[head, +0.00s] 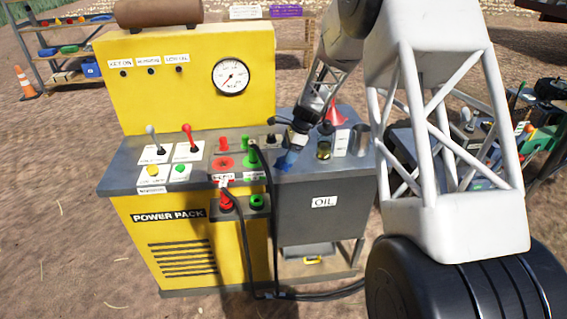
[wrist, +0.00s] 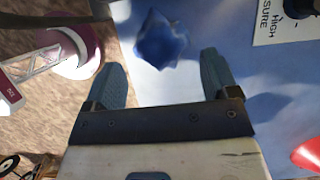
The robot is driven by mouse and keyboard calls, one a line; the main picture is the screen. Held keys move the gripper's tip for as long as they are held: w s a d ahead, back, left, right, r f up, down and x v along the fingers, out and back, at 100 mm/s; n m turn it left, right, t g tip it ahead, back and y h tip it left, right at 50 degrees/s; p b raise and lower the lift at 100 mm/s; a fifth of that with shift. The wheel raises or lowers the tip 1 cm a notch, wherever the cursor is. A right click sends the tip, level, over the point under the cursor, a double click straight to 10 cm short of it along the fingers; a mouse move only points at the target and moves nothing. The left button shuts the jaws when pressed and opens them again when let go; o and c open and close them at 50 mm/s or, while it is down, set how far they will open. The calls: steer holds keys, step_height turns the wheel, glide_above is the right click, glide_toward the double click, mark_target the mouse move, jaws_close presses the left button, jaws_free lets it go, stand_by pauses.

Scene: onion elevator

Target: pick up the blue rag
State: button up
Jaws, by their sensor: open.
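The blue rag (wrist: 162,40) is a small crumpled piece lying on the grey-blue top of the oil tank. In the wrist view it lies just beyond the fingertips, roughly centred between them. In the head view the rag (head: 288,161) shows as a small blue patch below my gripper (head: 294,148), partly hidden by it. In the wrist view my gripper (wrist: 163,75) is open, with a finger on each side and nothing between them. I cannot tell the exact height of the fingers above the rag.
The yellow power pack (head: 185,80) with levers and buttons stands left of the oil tank (head: 322,230). A red funnel (head: 335,117), a white container and a small jar (head: 323,149) stand close to the right of my gripper. Black hoses (head: 268,200) hang in front.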

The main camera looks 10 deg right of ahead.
steer(key=shift+x, duration=2.2)
steer(key=shift+a, duration=0.1)
steer(key=c, duration=1)
steer(key=shift+r, duration=0.1)
steer(key=shift+r, duration=0.65)
step_height(320, 180, up, 2)
steer(key=shift+r, duration=0.1)
steer(key=s, duration=0.5)
steer(key=s+r, duration=0.1)
steer(key=s, duration=0.4)
steer(key=s+d, duration=0.1)
steer(key=s, duration=0.5)
steer(key=shift+d+r, duration=0.1)
steer(key=shift+r, duration=0.1)
